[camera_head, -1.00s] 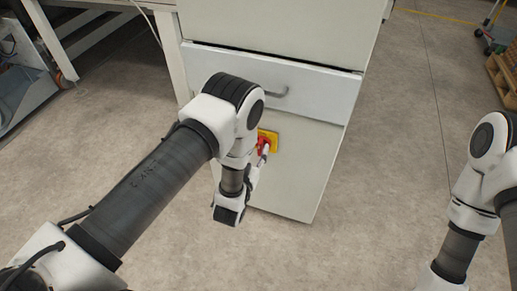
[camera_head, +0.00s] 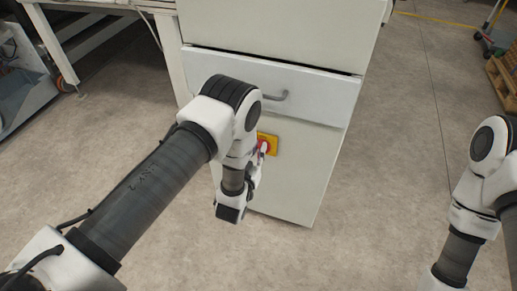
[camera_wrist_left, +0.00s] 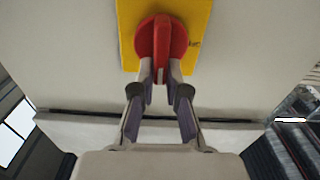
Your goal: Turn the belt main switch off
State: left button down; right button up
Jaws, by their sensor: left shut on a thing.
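The belt main switch is a red rotary knob (camera_wrist_left: 162,36) on a yellow plate (camera_wrist_left: 193,30), fixed to the front of a pale cabinet. In the wrist view the knob's grip bar points straight up and down the picture. My left gripper (camera_wrist_left: 161,72) has its two fingertips closed on either side of the lower end of that bar. In the head view the yellow plate (camera_head: 272,143) shows below the drawer, partly hidden by my left wrist and gripper (camera_head: 260,157). My right arm shows at the right edge, but its gripper is out of view.
The pale cabinet (camera_head: 285,185) has a drawer with a grey handle (camera_head: 276,97) just above the switch. A table leg (camera_head: 172,55) stands to its left. A wooden pallet (camera_head: 504,80) lies far right. The floor right of the cabinet is clear.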

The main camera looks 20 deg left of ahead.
pick_arm(q)
jog(key=shift+a+f+n+p, duration=0.4)
jog(key=shift+n+p, duration=0.65)
jog(key=shift+n, duration=1.8)
jog(key=shift+a+f+n+p, duration=0.35)
jog(key=shift+n+p, duration=0.7)
jog(key=shift+n, duration=1.85)
jog(key=shift+a+f+n+p, duration=0.4)
jog(key=shift+n+p, duration=0.65)
jog(key=shift+n, duration=1.8)
jog(key=c, duration=1.2)
grip_release()
